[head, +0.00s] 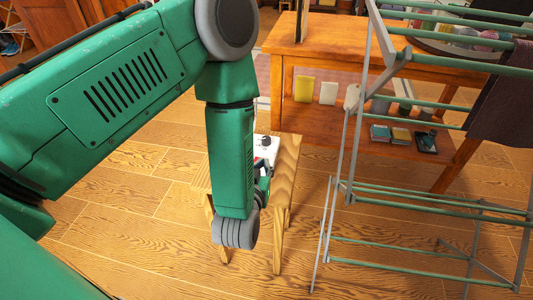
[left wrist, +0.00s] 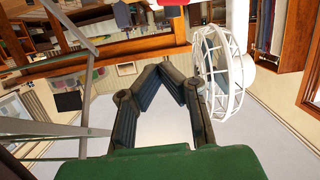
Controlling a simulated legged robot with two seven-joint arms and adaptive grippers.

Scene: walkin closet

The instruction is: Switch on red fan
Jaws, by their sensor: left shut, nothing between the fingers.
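A white round cage like a fan's (left wrist: 222,72) is close on the right of my left gripper (left wrist: 163,72) in the left wrist view. I see no red on it, and I cannot tell whether it is the red fan. My left gripper is shut and empty, with its dark fingers meeting beside the cage; a gap shows between the cage and the fingertips. In the head view my left forearm hides most of the gripper and part of a small white object with a dark top (head: 264,143) on a wooden stool (head: 287,165). My right gripper is not in view.
A grey-green drying rack (head: 350,150) stands to the right of the stool. Behind it is a wooden table (head: 310,50) with a lower shelf holding small boxes. Plank floor (head: 120,230) is clear to the left and in front.

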